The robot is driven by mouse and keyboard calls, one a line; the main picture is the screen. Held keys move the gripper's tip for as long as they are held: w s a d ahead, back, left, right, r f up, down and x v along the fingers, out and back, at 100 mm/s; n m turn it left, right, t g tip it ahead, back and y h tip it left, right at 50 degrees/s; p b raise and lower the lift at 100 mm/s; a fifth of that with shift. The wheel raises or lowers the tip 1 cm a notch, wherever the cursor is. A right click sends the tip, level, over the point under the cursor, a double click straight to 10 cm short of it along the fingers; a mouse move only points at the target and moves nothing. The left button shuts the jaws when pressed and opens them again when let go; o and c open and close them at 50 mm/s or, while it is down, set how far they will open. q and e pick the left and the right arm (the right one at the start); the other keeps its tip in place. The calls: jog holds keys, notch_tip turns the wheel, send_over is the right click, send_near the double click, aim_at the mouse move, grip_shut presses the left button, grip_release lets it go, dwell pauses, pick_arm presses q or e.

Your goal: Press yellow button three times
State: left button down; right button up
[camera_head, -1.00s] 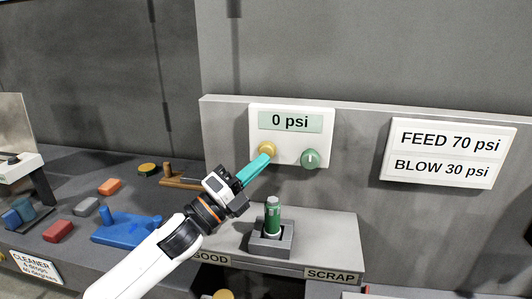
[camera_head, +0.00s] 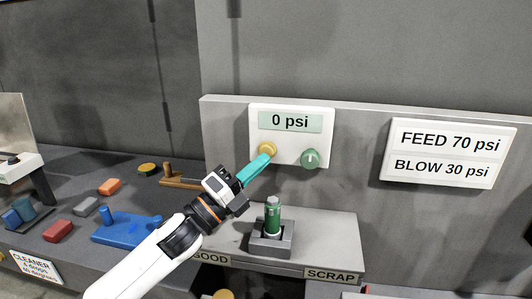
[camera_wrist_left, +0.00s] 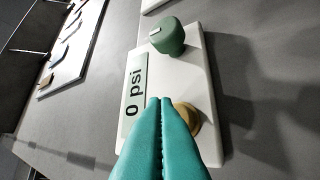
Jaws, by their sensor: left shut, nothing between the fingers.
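The yellow button (camera_head: 267,149) sits on the lower left of a white panel (camera_head: 291,150), under a display reading "0 psi" (camera_head: 290,122). My left gripper (camera_head: 268,157) is shut and empty, with its teal fingertips at the lower edge of the button. In the left wrist view the shut fingers (camera_wrist_left: 166,100) partly cover the yellow button (camera_wrist_left: 188,117). I cannot tell whether the tips touch it. My right gripper is not in view.
A green knob (camera_head: 311,159) sits right of the button. Below stands a green cylinder (camera_head: 273,215) in a grey holder (camera_head: 271,244). A sign (camera_head: 447,154) reads "FEED 70 psi, BLOW 30 psi". Blue, red and orange items lie on the left bench.

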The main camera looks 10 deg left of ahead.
pick_arm(q)
jog(key=shift+w, duration=0.2)
dwell(0.4)
jog(key=shift+w, duration=0.25)
jog(key=shift+w, duration=0.4)
dwell(0.7)
jog(key=shift+s, duration=0.85)
jog(key=s, duration=0.5)
dwell(0.4)
